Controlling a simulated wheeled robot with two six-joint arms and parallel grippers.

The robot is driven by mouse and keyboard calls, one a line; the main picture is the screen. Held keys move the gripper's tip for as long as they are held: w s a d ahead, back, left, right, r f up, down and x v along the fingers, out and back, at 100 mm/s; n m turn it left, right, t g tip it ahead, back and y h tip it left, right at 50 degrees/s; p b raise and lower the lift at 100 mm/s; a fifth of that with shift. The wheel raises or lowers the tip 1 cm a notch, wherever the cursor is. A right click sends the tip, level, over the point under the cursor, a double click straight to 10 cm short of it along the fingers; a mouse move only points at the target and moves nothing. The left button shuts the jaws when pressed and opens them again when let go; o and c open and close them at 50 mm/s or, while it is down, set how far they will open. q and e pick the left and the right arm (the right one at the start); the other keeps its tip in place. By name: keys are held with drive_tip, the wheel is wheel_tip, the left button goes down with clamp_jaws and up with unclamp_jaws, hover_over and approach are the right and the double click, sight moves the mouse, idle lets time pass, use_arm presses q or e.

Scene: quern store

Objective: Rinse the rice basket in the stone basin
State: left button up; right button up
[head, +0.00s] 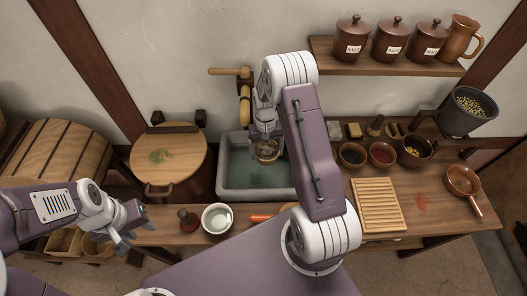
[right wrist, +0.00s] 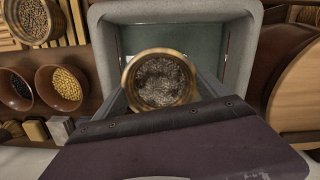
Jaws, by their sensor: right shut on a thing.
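The rice basket (head: 267,154) is a small round brown basket over the stone basin (head: 228,196). In the right wrist view the basket (right wrist: 160,82) shows a pale rim and greyish grains inside. My right gripper (head: 266,136) is shut on the basket, with fingers on both sides of it. The grey rectangular basin (right wrist: 103,30) lies below, with a dull green inside and a dark green patch in front of the basket. Whether the basket touches water I cannot tell. My left gripper (head: 131,226) is open and empty, left of the counter items.
A bamboo spout (head: 245,88) stands behind the basin. A round wooden lid (head: 165,160) is to its left. Spice bowls (head: 382,153) and a slatted board (head: 378,205) are right.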

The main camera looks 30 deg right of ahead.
wheel_tip(320, 180, down, 17)
drive_tip(key=b, duration=1.4)
drive_tip(key=shift+w+r, duration=0.15)
drive_tip(key=shift+r, duration=0.1)
idle(1.6)
wheel_tip(320, 180, up, 16)
drive_tip(key=p, duration=1.4)
idle(1.8)
